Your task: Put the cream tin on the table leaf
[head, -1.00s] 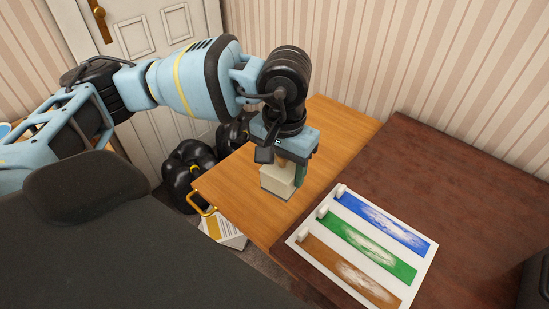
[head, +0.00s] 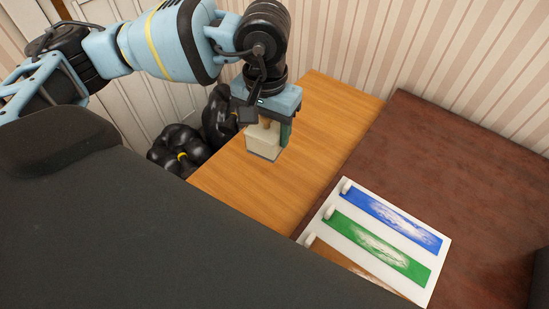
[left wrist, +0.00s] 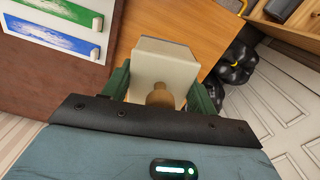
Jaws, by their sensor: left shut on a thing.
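The cream tin (head: 263,141) is a pale boxy tin with a darker bottom edge. My left gripper (head: 268,124) is shut on it from above and holds it upright over the table leaf. In the left wrist view the tin (left wrist: 165,66) sits between the green fingers of the gripper (left wrist: 160,92), with a tan knob on its top. The table leaf (head: 325,110) is the orange wood surface beside the dark brown table; it also shows in the left wrist view (left wrist: 195,22). I cannot tell whether the tin's bottom touches the leaf. My right gripper is not in view.
The dark brown table (head: 450,180) adjoins the leaf on the right. A white board (head: 375,240) with blue, green and brown painted strips lies on it. Black bags (head: 180,148) stand on the floor left of the leaf. The leaf around the tin is clear.

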